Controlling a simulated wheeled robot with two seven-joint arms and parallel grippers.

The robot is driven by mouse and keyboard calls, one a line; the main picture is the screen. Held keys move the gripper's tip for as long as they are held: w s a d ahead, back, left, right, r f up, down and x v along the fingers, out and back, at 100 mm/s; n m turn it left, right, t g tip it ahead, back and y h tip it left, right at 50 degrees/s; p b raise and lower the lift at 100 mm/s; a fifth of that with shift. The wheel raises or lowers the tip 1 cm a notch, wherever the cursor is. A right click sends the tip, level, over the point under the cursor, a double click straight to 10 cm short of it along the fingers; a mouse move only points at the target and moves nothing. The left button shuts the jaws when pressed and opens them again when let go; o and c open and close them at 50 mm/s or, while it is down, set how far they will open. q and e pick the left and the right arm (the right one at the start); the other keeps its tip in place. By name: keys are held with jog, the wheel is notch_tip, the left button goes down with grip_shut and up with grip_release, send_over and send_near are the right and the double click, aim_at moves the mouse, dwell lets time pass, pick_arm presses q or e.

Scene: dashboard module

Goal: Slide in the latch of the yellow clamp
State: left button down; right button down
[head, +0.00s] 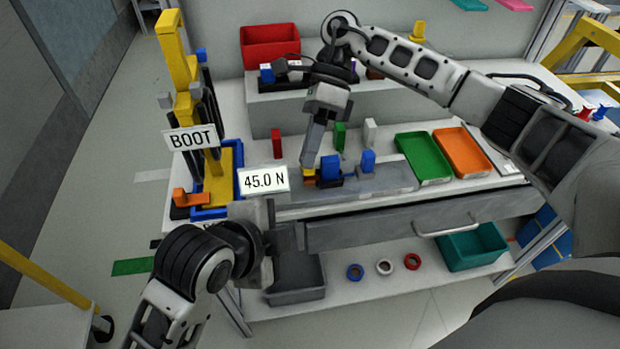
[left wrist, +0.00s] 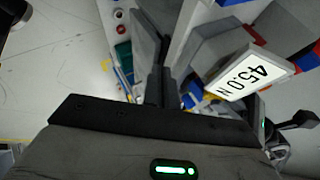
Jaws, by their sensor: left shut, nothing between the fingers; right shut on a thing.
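A small yellow clamp (head: 310,174) sits at the left end of the grey module (head: 385,180) on the bench, beside a blue block (head: 330,170). My right gripper (head: 308,163) reaches down from above and is shut with its tips at the yellow clamp. The fingers hide the part between them, so the latch cannot be made out. My left gripper (head: 292,237) is at the bench's front edge, left of the drawer handle. It is shut and empty; its closed fingers also show in the left wrist view (left wrist: 160,80).
A tall yellow stand (head: 181,60) with a "BOOT" sign (head: 191,138) is at left. Green (head: 424,156) and orange (head: 462,152) trays lie at right. A drawer handle (head: 445,229) juts out at the front.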

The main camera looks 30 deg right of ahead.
pick_arm(q)
jog(key=s+d+r+m+t+y, duration=0.1)
jog(key=s+d+r+m+y, duration=0.2)
jog(key=m, duration=0.5)
jog(key=s+d+r+m+y, duration=0.1)
jog(key=d+r+m+y, duration=0.1)
jog(key=r+m, duration=0.45)
jog(key=shift+m+t+y, duration=0.3)
jog(key=shift+m+t, duration=0.1)
jog(key=shift+m, duration=0.05)
jog(key=x, duration=1)
jog(key=shift+a+f, duration=0.1)
jog(key=shift+a, duration=0.1)
jog(key=shift+w+d+r, duration=0.15)
jog(key=shift+w+r, duration=0.3)
jog(key=shift+w, duration=0.1)
jog(key=shift+w+d+r, duration=0.2)
jog(key=shift+w+r, duration=0.25)
jog(key=shift+w, duration=0.05)
jog(key=shift+w+d+r, duration=0.1)
jog(key=shift+w+r, duration=0.2)
jog(key=shift+r, duration=0.15)
